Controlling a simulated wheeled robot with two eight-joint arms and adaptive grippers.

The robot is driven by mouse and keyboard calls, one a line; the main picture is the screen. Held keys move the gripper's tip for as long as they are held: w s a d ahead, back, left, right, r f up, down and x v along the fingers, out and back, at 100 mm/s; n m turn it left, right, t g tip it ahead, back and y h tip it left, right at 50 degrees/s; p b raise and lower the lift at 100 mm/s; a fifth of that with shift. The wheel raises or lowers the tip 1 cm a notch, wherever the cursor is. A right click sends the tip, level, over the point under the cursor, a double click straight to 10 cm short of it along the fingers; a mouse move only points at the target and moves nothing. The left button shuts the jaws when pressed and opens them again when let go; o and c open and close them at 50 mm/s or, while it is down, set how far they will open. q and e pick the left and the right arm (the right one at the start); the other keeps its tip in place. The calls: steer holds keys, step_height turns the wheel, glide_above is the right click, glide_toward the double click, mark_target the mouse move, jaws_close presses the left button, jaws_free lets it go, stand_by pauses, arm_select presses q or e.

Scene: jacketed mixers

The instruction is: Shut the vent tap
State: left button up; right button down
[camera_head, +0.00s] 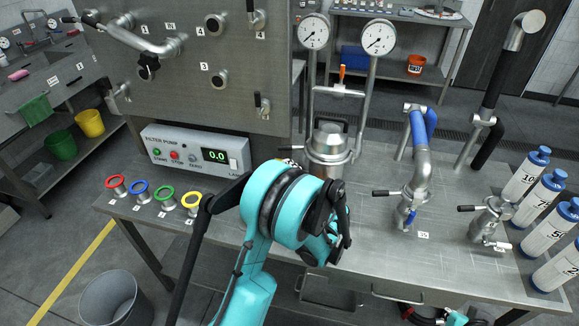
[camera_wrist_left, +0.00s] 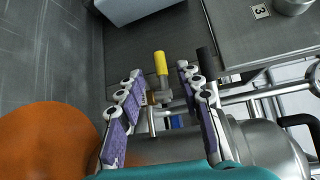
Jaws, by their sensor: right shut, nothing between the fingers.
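A tap with a yellow handle (camera_wrist_left: 161,62) shows in the left wrist view, standing between the spread fingers of my left gripper (camera_wrist_left: 160,80). The fingers are open and a gap shows on each side of the handle; I cannot tell that either finger touches it. In the head view my teal left arm covers this area beside the steel vessel (camera_head: 328,150), so the tap is largely hidden there. I cannot tell from the frames whether it is the vent tap. My right gripper (camera_head: 430,316) is shut and empty at the bottom edge of the head view.
The filter pump box (camera_head: 196,150) stands left of the vessel. A pipe with an orange handle (camera_head: 341,72) rises behind the vessel. Bottles (camera_head: 547,228) stand at the right. Bare bench lies between vessel and blue-handled pipe.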

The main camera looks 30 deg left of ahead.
arm_select(q)
steer(key=b+x, duration=0.1)
steer(key=x, duration=0.6)
steer(key=shift+a+b, duration=0.2)
steer(key=shift+b, duration=0.15)
jaws_close()
